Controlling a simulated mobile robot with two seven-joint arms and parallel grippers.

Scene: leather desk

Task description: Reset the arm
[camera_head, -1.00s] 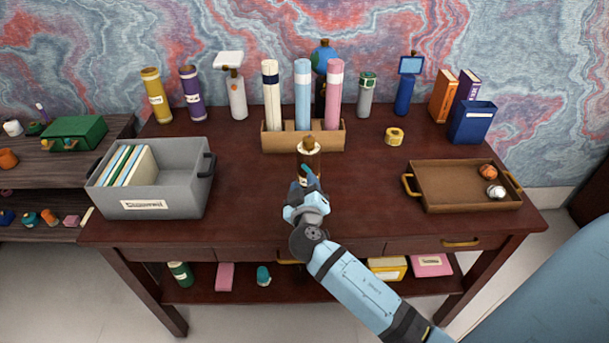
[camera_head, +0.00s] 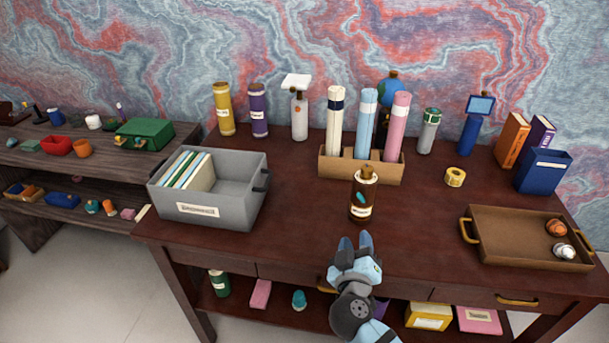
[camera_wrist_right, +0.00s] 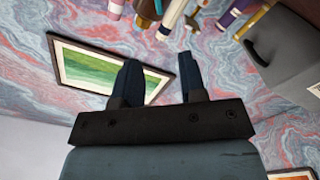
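My left gripper is in neither view.
A grey bin (camera_head: 205,211) with files stands left, and a brown tray (camera_head: 500,252) with two small balls lies right. A wooden holder (camera_head: 360,172) with three tall tubes stands behind the bottle. The wrist view shows a framed picture (camera_wrist_right: 105,70) on the wall.

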